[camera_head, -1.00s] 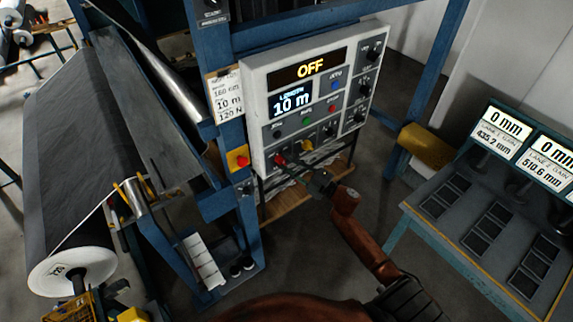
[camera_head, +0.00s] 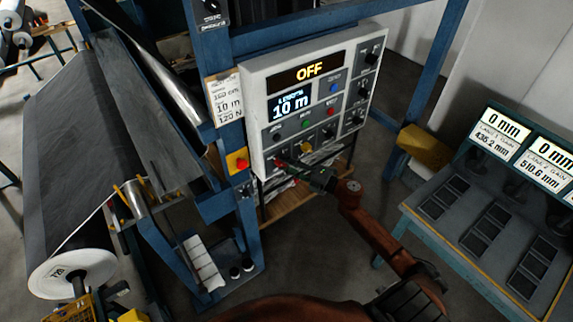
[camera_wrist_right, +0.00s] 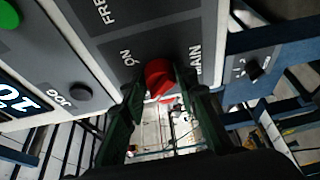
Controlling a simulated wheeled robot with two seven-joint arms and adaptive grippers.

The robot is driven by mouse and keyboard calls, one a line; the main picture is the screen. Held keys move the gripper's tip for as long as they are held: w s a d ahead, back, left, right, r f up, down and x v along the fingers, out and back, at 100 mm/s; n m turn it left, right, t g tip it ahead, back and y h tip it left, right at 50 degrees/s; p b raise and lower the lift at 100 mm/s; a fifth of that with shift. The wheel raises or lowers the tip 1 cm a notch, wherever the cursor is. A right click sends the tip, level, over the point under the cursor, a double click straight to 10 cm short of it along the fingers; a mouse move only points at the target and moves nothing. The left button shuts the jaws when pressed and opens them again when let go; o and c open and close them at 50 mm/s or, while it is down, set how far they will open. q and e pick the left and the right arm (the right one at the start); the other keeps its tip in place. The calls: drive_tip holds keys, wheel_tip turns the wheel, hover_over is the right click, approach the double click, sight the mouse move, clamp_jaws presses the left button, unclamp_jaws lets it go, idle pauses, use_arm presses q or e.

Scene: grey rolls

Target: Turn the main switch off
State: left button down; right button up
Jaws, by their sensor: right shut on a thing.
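The main switch is a red knob (camera_wrist_right: 158,78) at the lower left of the white control panel (camera_head: 258,120). The words ON and MAIN show beside it in the right wrist view. My right gripper (camera_wrist_right: 158,95) has its dark green fingers on both sides of the knob, shut on it. In the head view my right gripper (camera_head: 290,166) reaches the panel's lower edge and partly hides the knob. The panel's top display (camera_head: 309,70) reads OFF. The length display (camera_head: 290,105) reads 10 m. My left gripper is not in view.
A yellow box with a red button (camera_head: 237,161) is on the blue post left of the panel. A grey roll (camera_head: 75,262) stands at left, a counter table (camera_head: 480,235) at right.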

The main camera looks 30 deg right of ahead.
drive_tip(key=shift+f, duration=0.1)
drive_tip(key=o, duration=1.2)
drive_tip(key=shift+c, duration=0.2)
drive_tip(key=v, duration=1.2)
